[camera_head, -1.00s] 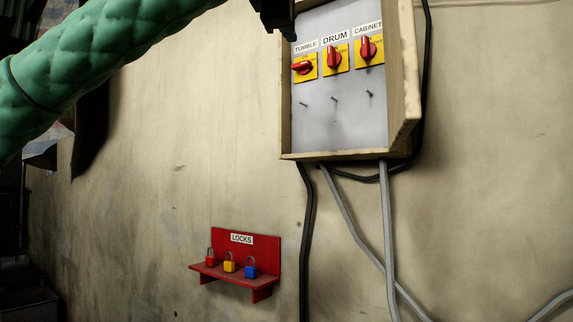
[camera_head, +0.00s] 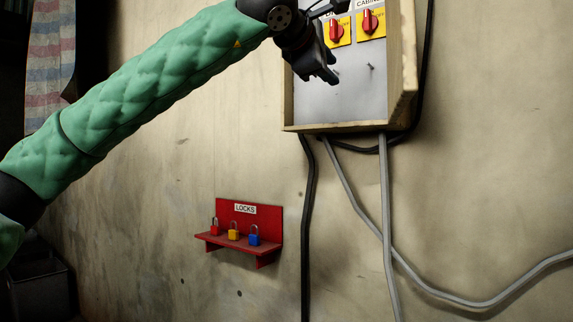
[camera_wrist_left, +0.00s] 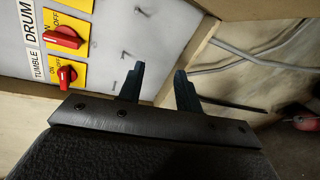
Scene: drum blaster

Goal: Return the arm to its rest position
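My left arm, in a green quilted sleeve, crosses the head view from the lower left. Its gripper (camera_head: 328,76) is in front of the panel box (camera_head: 291,106). In the left wrist view the two fingers (camera_wrist_left: 160,82) stand apart with nothing between them. The drum switch (camera_head: 336,31) and cabinet switch (camera_head: 370,21) show red knobs on yellow plates. The tumble switch is hidden in the head view, but it shows in the left wrist view (camera_wrist_left: 67,75) beside the drum switch (camera_wrist_left: 63,38). My right gripper is not in view.
A red lock shelf (camera_head: 269,222) on the wall holds a red padlock (camera_head: 215,228), a yellow padlock (camera_head: 234,234) and a blue padlock (camera_head: 254,238). Grey conduits (camera_head: 386,215) and a black cable (camera_head: 308,225) run below the box. The wall between arm and shelf is clear.

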